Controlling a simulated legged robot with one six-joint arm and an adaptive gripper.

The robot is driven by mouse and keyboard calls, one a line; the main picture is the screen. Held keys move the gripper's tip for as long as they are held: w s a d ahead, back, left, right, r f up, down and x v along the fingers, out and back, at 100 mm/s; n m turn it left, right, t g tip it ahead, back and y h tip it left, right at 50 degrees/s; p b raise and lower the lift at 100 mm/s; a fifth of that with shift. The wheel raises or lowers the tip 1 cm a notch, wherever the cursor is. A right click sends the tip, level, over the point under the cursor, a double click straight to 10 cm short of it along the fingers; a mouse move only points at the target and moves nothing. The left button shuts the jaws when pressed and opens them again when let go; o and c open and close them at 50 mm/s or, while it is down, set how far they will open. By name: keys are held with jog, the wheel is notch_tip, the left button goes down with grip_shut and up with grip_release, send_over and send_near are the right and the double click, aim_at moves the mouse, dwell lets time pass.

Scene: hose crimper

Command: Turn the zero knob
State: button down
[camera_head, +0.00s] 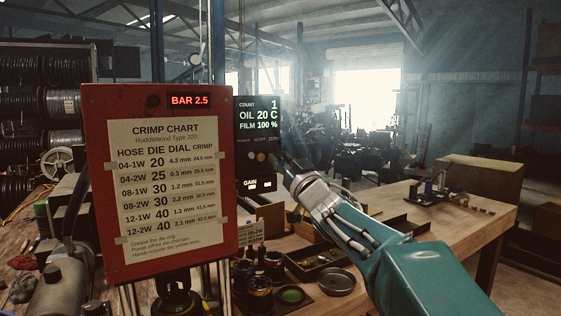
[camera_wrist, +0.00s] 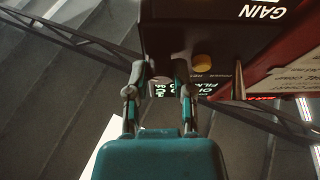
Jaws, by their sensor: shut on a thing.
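The dark control box (camera_head: 248,178) stands just right of the red chart board, its screen reading COUNT 1, OIL 20 C, FILM 100 %. Below the screen are small labels, with ZERO at the right end. My gripper (camera_head: 282,161) reaches the box's right side from the lower right and covers the spot under ZERO. In the wrist view, which is upside down, my gripper (camera_wrist: 160,76) has a finger on each side of the pale zero knob (camera_wrist: 158,78) and is shut on it. The fingers partly hide the knob, and its angle cannot be read.
A yellow knob (camera_wrist: 203,61) sits close beside my fingers. The red crimp chart board (camera_head: 160,180) stands at left, with a BAR 2.5 display. Jars and a round dish (camera_head: 337,281) are on the workbench (camera_head: 445,215) below my arm.

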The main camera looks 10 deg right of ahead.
dwell(0.3)
jog(key=shift+c, duration=2.4)
grip_release()
